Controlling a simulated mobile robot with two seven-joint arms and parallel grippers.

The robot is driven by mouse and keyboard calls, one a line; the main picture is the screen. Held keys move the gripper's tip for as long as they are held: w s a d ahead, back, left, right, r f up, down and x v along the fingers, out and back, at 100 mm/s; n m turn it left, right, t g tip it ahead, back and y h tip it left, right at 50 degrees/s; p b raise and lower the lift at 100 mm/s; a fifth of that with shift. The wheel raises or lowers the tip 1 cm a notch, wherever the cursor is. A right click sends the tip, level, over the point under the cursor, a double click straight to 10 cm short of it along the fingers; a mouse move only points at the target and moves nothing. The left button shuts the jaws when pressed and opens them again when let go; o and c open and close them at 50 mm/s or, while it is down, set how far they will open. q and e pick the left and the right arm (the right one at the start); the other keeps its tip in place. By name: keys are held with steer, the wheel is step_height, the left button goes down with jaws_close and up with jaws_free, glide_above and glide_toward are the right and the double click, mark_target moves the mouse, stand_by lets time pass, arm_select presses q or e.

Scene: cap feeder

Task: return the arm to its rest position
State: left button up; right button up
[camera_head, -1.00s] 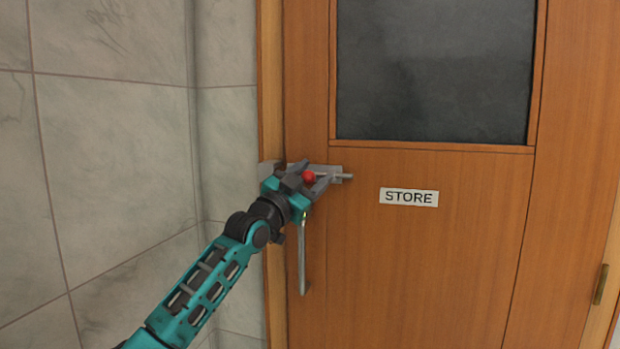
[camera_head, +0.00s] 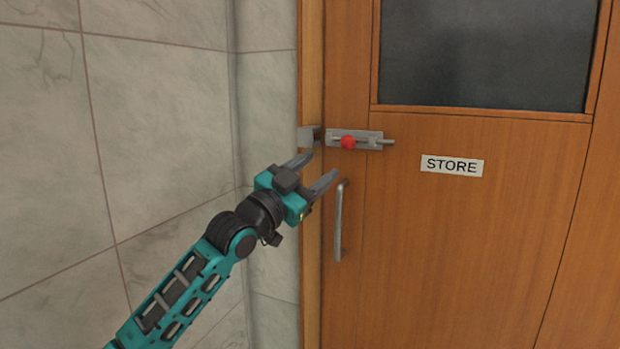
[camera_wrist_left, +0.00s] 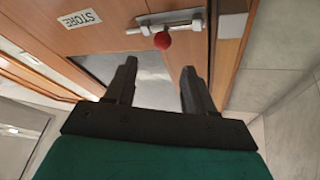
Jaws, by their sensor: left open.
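My left gripper (camera_head: 318,170) is open and empty in the head view. It is in front of the door's left edge, below and left of the slide bolt (camera_head: 372,139) and clear of it. The bolt has a red knob (camera_head: 348,142). In the left wrist view, the two fingers (camera_wrist_left: 155,85) are spread apart with nothing between them. The red knob (camera_wrist_left: 162,40) shows beyond the fingertips there. My left arm comes in from the lower left. My right gripper is not in view.
The wooden door (camera_head: 450,240) has a dark window (camera_head: 485,50), a STORE sign (camera_head: 452,166) and a vertical metal handle (camera_head: 339,220) close to the right of my gripper. A bolt keeper (camera_head: 306,137) sits on the frame. A tiled wall (camera_head: 150,120) stands at the left.

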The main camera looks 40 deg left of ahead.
arm_select(q)
steer(key=shift+s+f, duration=0.15)
steer(key=shift+s, duration=0.4)
steer(key=s+d+f+n+g, duration=0.1)
steer(key=d+f+g, duration=0.15)
steer(key=f, duration=0.65)
steer(key=s+d+f+n+g, duration=0.1)
steer(key=s+d+f, duration=0.15)
steer(key=f, duration=0.65)
steer(key=d+f+g, duration=0.2)
steer(key=d+f, duration=0.1)
steer(key=f, duration=0.6)
steer(key=s+d+f+n+g, duration=0.1)
steer(key=s+d+f+g, duration=0.1)
steer(key=s+d+f, duration=0.3)
steer(key=s+d+f+n+g, duration=0.1)
steer(key=s+d+f+g, duration=0.2)
steer(key=s+f, duration=1)
steer(key=d+f, duration=0.1)
steer(key=d, duration=0.2)
steer(key=shift+s+d+f+p, duration=0.3)
steer(key=shift+s+f+p, duration=0.05)
steer(key=shift+s, duration=0.05)
steer(key=shift+g, duration=0.25)
